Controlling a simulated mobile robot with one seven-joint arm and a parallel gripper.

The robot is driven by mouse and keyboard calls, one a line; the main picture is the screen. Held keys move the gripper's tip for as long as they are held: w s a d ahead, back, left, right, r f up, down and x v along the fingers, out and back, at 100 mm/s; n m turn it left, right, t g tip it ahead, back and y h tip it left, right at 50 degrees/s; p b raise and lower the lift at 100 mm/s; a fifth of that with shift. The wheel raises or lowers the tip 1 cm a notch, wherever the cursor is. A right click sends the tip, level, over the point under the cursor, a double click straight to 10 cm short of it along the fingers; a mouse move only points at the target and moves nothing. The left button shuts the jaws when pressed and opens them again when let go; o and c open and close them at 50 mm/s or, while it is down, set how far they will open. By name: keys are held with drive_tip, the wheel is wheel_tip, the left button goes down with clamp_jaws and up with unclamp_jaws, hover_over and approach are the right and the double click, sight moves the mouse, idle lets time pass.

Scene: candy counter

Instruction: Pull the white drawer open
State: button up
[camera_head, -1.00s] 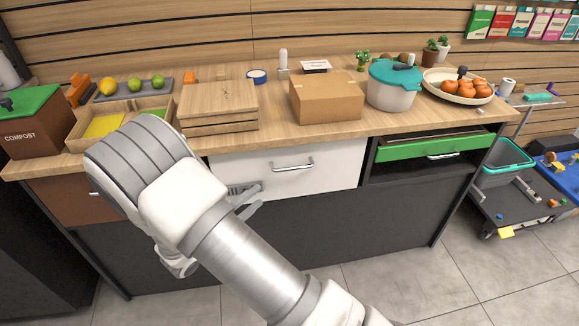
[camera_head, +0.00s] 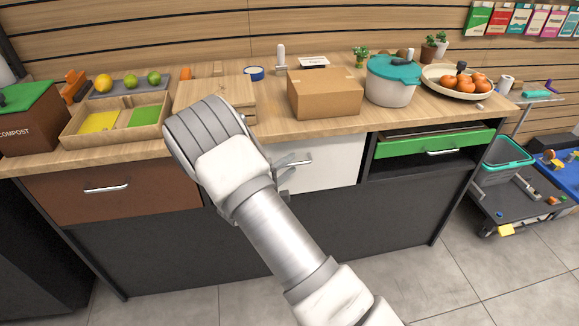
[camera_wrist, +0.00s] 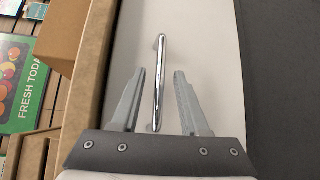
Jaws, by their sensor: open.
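The white drawer (camera_head: 338,164) is in the middle of the counter front, flush with it, and its left part is hidden behind my arm. Its silver bar handle (camera_head: 297,163) shows just right of my arm, with my gripper's fingers close to it. In the wrist view the handle (camera_wrist: 160,75) runs lengthwise on the white drawer front (camera_wrist: 205,50). My gripper (camera_wrist: 158,75) is open, one finger on each side of the handle, with a gap to each. I cannot tell how deep the fingers reach around it.
A brown drawer (camera_head: 110,190) is left and a slightly open green drawer (camera_head: 435,145) right. On the countertop stand a cardboard box (camera_head: 324,95), a wooden crate (camera_head: 215,92) and a white pot (camera_head: 390,90). A cart (camera_head: 510,200) stands at the far right.

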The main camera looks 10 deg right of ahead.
drive_tip(key=shift+w+d, duration=0.2)
drive_tip(key=shift+w, duration=0.05)
clamp_jaws()
idle(1.4)
